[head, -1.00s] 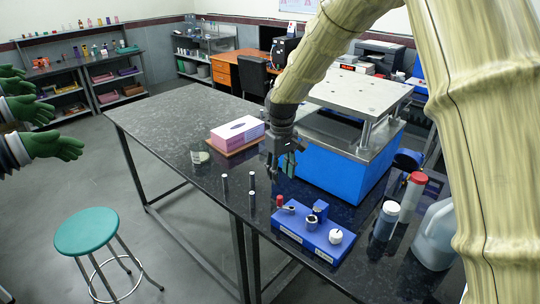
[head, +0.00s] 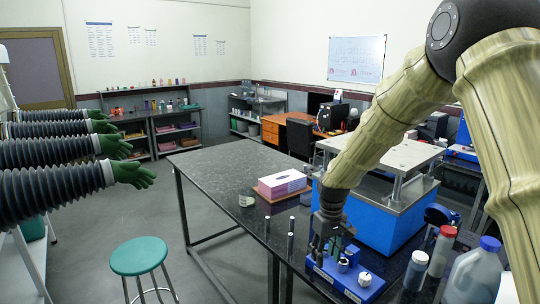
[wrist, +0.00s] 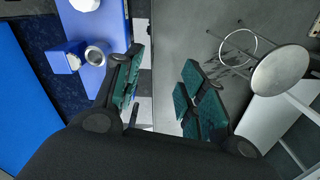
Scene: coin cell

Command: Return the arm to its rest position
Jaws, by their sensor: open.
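My arm hangs down from the upper right in the head view, with my gripper (head: 326,243) above the left end of a blue fixture block (head: 345,277) on the dark table. In the wrist view my gripper (wrist: 162,100) has its green-padded fingers apart with nothing between them. Floor and the table's edge show beyond them. The blue block (wrist: 103,75) with a white-topped part and a metal cup lies to the left in that view. In the head view my gripper hides part of the block.
A large blue press (head: 380,215) stands just right of my gripper. Several upright dark cylinders stand left of it; one is here (head: 290,240). A tissue box (head: 282,184) lies behind. Bottles (head: 440,250) stand at the right. A green stool (head: 139,256) is on the floor.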

